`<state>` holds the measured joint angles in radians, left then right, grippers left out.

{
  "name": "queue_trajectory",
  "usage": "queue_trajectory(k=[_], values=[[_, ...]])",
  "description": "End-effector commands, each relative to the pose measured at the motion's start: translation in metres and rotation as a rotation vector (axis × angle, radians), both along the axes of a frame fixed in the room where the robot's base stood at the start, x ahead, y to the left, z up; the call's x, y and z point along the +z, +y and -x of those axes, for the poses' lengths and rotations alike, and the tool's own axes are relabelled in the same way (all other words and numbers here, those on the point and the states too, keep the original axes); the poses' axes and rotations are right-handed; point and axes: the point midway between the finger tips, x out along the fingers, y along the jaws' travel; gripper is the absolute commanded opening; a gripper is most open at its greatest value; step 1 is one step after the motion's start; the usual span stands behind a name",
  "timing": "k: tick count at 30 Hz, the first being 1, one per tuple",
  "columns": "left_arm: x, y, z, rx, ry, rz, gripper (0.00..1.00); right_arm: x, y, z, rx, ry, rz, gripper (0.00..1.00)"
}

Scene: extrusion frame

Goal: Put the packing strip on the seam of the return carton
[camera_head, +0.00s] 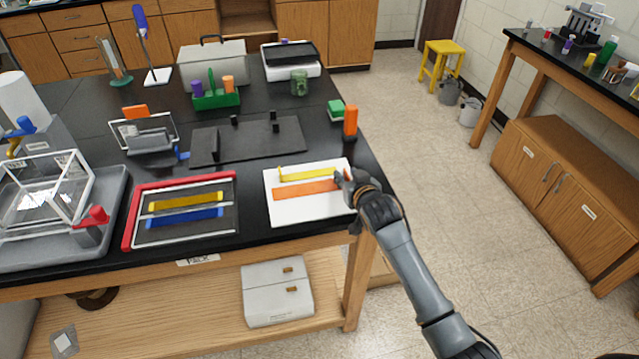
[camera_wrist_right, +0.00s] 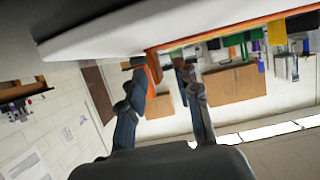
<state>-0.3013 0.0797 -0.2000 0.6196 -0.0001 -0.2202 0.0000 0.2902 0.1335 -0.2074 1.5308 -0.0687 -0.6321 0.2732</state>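A white flat panel (camera_head: 310,213), which may be the carton, lies at the table's front right corner. An orange strip (camera_head: 300,190) lies across it, and a yellow strip (camera_head: 315,174) lies behind that. My right gripper (camera_head: 347,180) is at the orange strip's right end. In the right wrist view, an orange upright piece (camera_wrist_right: 153,67), apparently the strip's end tab, stands between the fingers of my right gripper (camera_wrist_right: 165,66). It is close to the left finger, with a gap to the right finger. Whether it touches is unclear. My left gripper is not in view.
A red-edged tray (camera_head: 128,220) with yellow and blue strips lies left of the panel. A black plate (camera_head: 260,146) lies behind the tray. A white box (camera_head: 278,305) is on the lower shelf.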

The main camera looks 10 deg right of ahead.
Motion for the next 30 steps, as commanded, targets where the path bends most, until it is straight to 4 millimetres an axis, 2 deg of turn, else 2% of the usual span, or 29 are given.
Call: queue_trajectory(k=[4,12,13,17,18,30], values=[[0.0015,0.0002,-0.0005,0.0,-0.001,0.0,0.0,-0.0041,-0.0003,-0.0117,-0.001,-0.001,0.0,0.32],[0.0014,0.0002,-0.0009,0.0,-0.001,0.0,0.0,-0.0057,-0.0002,-0.0138,0.0,-0.001,0.0,0.32],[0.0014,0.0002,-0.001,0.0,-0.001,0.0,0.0,-0.0057,-0.0002,-0.0138,0.0,-0.001,0.0,0.3],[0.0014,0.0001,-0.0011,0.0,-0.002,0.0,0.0,-0.0057,-0.0002,-0.0137,0.0,-0.001,0.0,0.04],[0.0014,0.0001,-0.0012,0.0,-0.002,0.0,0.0,-0.0056,-0.0002,-0.0136,0.0,-0.001,0.0,0.0],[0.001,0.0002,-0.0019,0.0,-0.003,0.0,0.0,-0.0045,-0.0003,-0.0137,0.0,-0.002,0.0,0.0]])
